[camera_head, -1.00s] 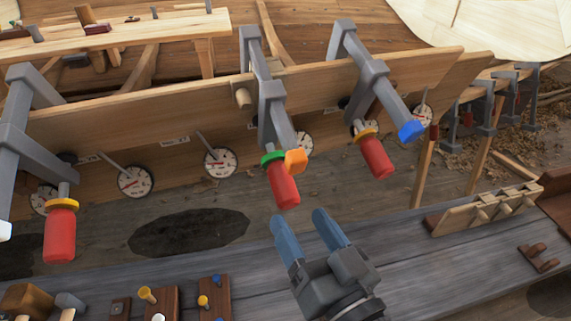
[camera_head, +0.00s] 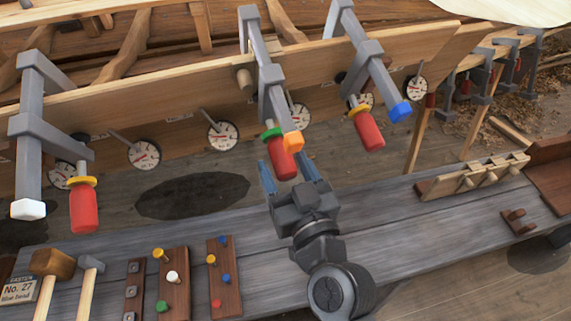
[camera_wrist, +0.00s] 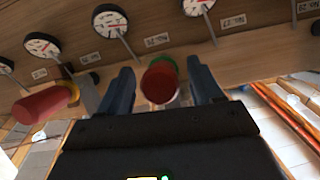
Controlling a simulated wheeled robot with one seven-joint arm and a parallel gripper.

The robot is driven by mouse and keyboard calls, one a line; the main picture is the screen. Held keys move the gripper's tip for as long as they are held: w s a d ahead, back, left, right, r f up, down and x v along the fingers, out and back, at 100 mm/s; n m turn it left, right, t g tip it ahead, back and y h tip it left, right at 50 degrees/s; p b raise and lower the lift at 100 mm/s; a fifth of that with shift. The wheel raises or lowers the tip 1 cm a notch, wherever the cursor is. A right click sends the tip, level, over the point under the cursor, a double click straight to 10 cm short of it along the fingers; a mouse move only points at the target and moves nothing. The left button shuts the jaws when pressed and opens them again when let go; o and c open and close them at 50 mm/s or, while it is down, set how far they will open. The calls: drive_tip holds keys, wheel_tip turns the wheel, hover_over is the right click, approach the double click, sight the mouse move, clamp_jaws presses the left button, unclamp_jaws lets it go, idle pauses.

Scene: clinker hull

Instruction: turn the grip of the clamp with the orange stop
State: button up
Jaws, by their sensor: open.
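The clamp with the orange stop (camera_head: 293,141) is the middle one of three grey clamps on the plank in the head view. Its red grip (camera_head: 283,167) hangs below a green collar (camera_head: 271,134). My gripper (camera_head: 292,172) is open, with one blue finger on each side of this red grip. In the wrist view the red grip (camera_wrist: 158,84) is seen end-on between the two fingers (camera_wrist: 163,88), with the green collar behind it. I see a gap on both sides, and the fingers are not closed on it. The orange stop is not clearly seen in the wrist view.
A clamp with a blue stop (camera_head: 400,111) stands to the right, one with a white stop (camera_head: 28,209) to the left. Round dials (camera_head: 222,135) line the plank. The bench (camera_head: 390,205) below holds mallets (camera_head: 50,265), peg boards (camera_head: 222,275) and a wooden rack (camera_head: 470,178).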

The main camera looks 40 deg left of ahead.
drive_tip(key=c, duration=1)
drive_tip(key=shift+f, duration=0.1)
drive_tip(key=shift+b, duration=0.4)
drive_tip(key=shift+f+m+g+b, duration=0.15)
drive_tip(key=shift+m+g+b, duration=0.2)
drive_tip(key=shift+b, duration=0.45)
drive_tip(key=m+g+y+b, duration=0.1)
drive_tip(key=b, duration=0.3)
drive_tip(key=shift+m+y, duration=0.3)
drive_tip(key=shift+m, duration=0.05)
drive_tip(key=m+g+y+b, duration=0.1)
drive_tip(key=m+g+b, duration=0.1)
drive_tip(key=b, duration=0.2)
drive_tip(key=shift+m+y, duration=0.3)
drive_tip(key=shift+m, duration=0.1)
drive_tip(key=shift+r, duration=0.25)
